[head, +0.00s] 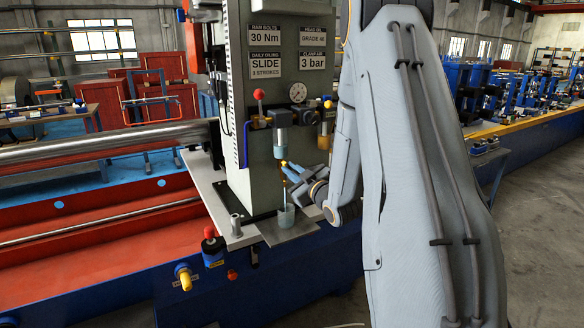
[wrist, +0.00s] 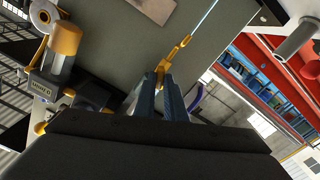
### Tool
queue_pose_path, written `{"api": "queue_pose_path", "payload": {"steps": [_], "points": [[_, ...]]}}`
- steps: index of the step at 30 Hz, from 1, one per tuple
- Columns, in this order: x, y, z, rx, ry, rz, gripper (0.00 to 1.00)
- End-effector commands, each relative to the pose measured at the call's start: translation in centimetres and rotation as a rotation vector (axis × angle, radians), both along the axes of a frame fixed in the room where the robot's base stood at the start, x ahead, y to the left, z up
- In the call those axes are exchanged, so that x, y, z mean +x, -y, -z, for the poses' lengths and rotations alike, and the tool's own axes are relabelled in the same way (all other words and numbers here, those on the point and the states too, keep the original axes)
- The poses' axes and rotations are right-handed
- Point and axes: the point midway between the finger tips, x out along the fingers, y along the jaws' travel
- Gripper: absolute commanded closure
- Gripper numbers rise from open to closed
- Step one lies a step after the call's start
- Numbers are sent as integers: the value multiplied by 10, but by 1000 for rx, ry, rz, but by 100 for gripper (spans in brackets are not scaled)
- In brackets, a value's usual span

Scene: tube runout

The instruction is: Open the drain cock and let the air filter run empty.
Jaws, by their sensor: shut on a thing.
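The air filter (head: 281,140) hangs on the front of the grey machine column, its blue-grey bowl pointing down. A small yellow drain cock (head: 283,163) is at its lower end. My gripper (head: 287,169) reaches in from the right and is shut on the cock's yellow part (wrist: 174,58), which shows between the fingertips (wrist: 168,80) in the wrist view. A thin pale blue line (wrist: 206,22) runs from near the cock; I cannot tell whether it is liquid. A blue-grey cup (head: 286,216) stands on a plate below. The liquid level is not readable.
A red-knobbed valve (head: 259,95), a round gauge (head: 298,92) and a yellow-bowled unit (head: 324,140) sit close by the filter. A metal post (head: 236,225) stands on the ledge left of the cup. A long steel shaft (head: 100,142) lies over the red bed.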

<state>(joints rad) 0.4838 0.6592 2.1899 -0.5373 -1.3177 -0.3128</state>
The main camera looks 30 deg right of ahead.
Motion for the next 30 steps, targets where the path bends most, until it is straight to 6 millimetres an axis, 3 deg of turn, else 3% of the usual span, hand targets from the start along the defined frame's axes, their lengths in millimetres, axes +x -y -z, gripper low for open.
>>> {"api": "queue_pose_path", "payload": {"steps": [4,5,8,18,30], "points": [[-1,0,-2,191,-8,0,100],[0,0,-1,212,-7,0,88],[0,0,0,203,-7,0,71],[-2,0,0,200,-8,0,71],[-37,1,0,200,-8,0,71]]}}
